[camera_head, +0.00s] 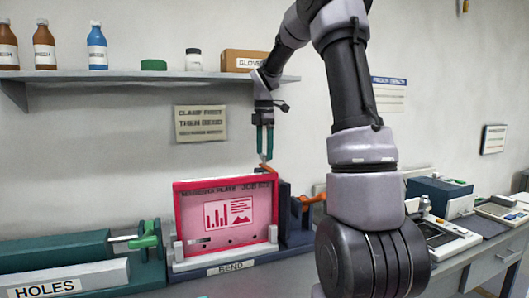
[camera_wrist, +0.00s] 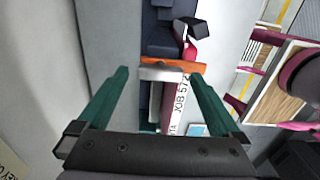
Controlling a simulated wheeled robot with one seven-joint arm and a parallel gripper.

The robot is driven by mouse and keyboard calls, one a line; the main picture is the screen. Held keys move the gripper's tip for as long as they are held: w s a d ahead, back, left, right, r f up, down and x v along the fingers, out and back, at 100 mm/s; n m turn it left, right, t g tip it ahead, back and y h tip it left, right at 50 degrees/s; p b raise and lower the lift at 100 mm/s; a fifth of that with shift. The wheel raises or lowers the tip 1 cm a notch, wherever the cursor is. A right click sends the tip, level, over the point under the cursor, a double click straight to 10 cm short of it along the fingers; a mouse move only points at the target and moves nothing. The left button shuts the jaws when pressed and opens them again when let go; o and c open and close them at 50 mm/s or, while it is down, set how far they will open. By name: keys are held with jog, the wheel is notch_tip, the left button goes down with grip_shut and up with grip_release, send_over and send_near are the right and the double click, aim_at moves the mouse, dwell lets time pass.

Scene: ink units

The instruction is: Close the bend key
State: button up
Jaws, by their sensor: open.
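The bend unit (camera_head: 283,241), labelled BEND, holds an upright red plate (camera_head: 183,209) with a pink printed panel. A small orange piece (camera_head: 267,168) shows at the unit's top right, right below my gripper (camera_head: 265,155). In the wrist view, an orange bar (camera_wrist: 178,64) lies across the gap just ahead of my gripper (camera_wrist: 160,74). The green fingers are open, one to each side, with nothing gripped. A second orange handle (camera_head: 312,199) sticks out at the unit's right side. I cannot tell which orange part is the bend key.
A HOLES unit (camera_head: 55,252) with a green lever (camera_head: 148,240) stands at left. A shelf (camera_head: 120,76) with bottles and a GLOVES box (camera_head: 243,61) is above. A sign (camera_head: 201,123) hangs behind. Devices (camera_head: 447,241) stand on the bench at right.

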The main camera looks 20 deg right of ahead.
aim_at(264, 154)
notch_tip(264, 154, up, 10)
dwell(0.4)
